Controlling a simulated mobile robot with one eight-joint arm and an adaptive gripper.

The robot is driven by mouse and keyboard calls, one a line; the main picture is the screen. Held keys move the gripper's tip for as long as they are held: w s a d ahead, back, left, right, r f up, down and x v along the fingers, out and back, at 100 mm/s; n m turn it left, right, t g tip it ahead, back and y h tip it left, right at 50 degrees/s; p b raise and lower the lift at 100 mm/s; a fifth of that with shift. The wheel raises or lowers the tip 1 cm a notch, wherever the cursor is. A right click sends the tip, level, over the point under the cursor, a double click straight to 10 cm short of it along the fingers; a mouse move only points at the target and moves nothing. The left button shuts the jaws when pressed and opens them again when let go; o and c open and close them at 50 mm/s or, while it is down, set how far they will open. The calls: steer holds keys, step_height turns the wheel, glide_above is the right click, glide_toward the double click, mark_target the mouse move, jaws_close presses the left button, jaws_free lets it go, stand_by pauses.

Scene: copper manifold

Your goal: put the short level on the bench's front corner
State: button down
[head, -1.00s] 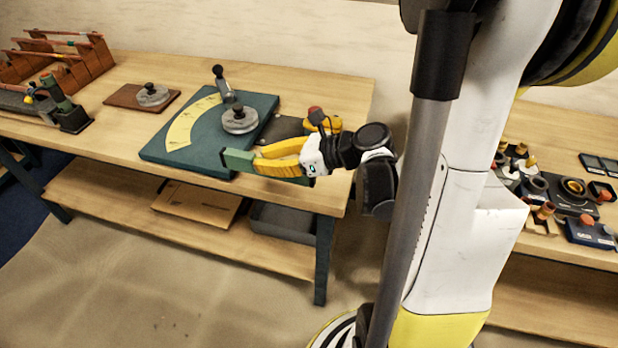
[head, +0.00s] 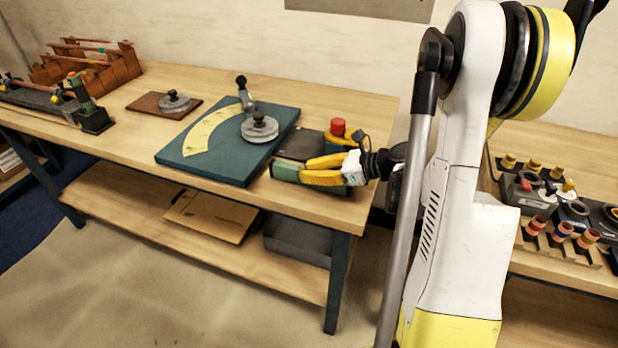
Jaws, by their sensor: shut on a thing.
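The short level (head: 285,172) is a green bar held between the yellow fingers of my gripper (head: 303,170). It is at the front right corner of the wooden bench (head: 318,208), just right of the teal bending plate. My gripper reaches in from the right and is shut on the level. The fingers hide part of the level. I cannot tell whether its underside touches the bench top.
The teal plate (head: 188,165) with a yellow scale and round clamp (head: 259,128) is left of the level. A red button (head: 338,127) and a dark plate (head: 298,145) sit behind it. A bare wood strip runs along the bench's front edge. Another bench (head: 560,262) with fittings stands at right.

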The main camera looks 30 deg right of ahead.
steer(key=shift+f, duration=0.35)
steer(key=c, duration=1.4)
jaws_free()
